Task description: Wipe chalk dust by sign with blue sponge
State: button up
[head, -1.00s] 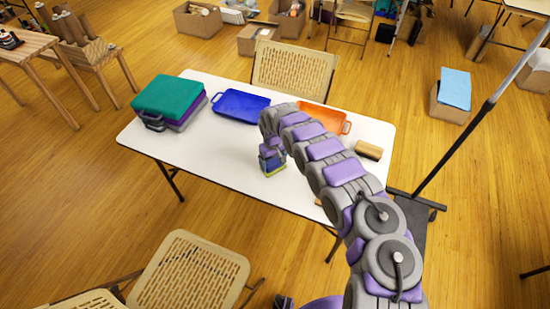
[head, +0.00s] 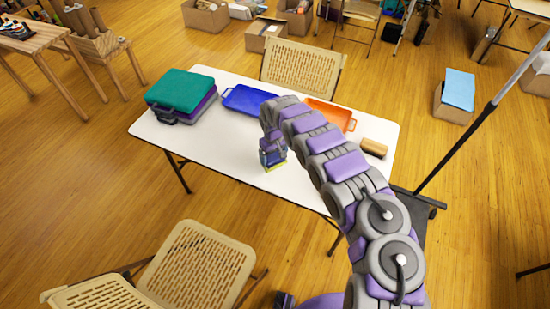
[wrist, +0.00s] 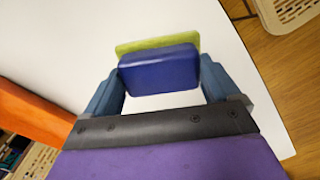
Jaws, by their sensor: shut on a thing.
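The blue sponge (wrist: 158,70) has a yellow-green layer on its far side. It sits between the two blue-grey fingers of my gripper (wrist: 160,82), which is shut on it. In the head view my gripper (head: 272,152) is over the front middle of the white table (head: 215,160), pointing down. The sponge's yellow-green edge (head: 275,168) shows at its tip, at or just above the tabletop; I cannot tell if it touches. I cannot make out any chalk dust or a sign; my arm hides part of the table.
A green case (head: 180,90) on the table's left, a blue tray (head: 250,100) and an orange tray (head: 340,115) at the back, and a brush (head: 374,148) at right. Chairs stand in front (head: 200,265) and behind (head: 300,68). A pole stand (head: 460,145) is at right.

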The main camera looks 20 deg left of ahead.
jog(key=shift+r+p, duration=0.35)
jog(key=shift+r, duration=0.55)
jog(key=shift+d+r, duration=0.4)
jog(key=shift+r, duration=0.3)
jog(key=shift+a, duration=0.15)
jog(key=shift+a+f, duration=0.1)
jog(key=shift+a, duration=0.15)
